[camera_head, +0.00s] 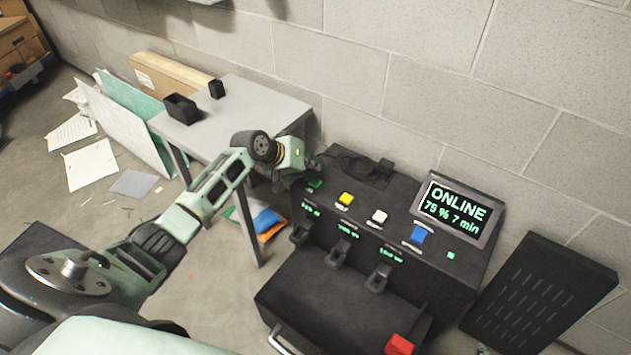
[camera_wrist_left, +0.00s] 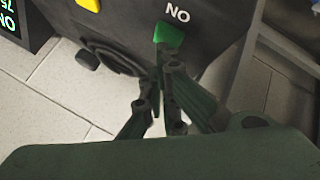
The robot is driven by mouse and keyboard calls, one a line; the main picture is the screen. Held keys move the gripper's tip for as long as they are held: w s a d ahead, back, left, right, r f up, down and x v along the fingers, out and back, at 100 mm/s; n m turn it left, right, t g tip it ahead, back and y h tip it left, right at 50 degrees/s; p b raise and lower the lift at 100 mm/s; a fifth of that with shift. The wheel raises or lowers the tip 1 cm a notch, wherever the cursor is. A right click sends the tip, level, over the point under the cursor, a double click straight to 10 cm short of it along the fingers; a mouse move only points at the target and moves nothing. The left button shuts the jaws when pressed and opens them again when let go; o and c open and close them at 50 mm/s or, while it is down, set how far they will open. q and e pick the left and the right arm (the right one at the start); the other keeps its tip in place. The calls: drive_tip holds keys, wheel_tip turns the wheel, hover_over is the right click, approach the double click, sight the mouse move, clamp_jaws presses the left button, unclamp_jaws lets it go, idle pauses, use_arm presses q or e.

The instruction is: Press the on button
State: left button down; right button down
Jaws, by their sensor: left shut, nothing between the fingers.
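The black console (camera_head: 345,232) stands against the wall. A green button (camera_head: 315,185) is at the left end of its top, partly behind my left gripper (camera_head: 310,168) in the head view. In the left wrist view the green button (camera_wrist_left: 168,34) sits beside white lettering that reads "NO", which looks like "ON" upside down. My left gripper (camera_wrist_left: 168,72) is shut and empty, its fingertips right by the green button. I cannot tell whether they touch it. The display (camera_head: 456,208) reads "ONLINE 75 % 7 min". My right gripper is not in view.
Yellow (camera_head: 346,198), white (camera_head: 380,216) and blue (camera_head: 418,234) buttons line the console top, with a red block (camera_head: 398,345) lower down. A grey table (camera_head: 250,97) stands to the left, and a black slotted panel (camera_head: 540,295) leans at right. Papers (camera_head: 90,165) lie on the floor.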

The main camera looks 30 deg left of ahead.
use_arm(q)
drive_tip(key=shift+f, duration=0.4)
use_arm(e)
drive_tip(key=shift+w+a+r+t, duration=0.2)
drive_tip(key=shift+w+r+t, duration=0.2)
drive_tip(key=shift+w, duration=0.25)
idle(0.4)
use_arm(q)
drive_tip(key=shift+r+p, duration=0.35)
drive_tip(key=shift+r, duration=0.05)
drive_tip(key=shift+r+p, duration=0.35)
drive_tip(key=shift+p, duration=0.05)
drive_tip(key=shift+r, duration=0.15)
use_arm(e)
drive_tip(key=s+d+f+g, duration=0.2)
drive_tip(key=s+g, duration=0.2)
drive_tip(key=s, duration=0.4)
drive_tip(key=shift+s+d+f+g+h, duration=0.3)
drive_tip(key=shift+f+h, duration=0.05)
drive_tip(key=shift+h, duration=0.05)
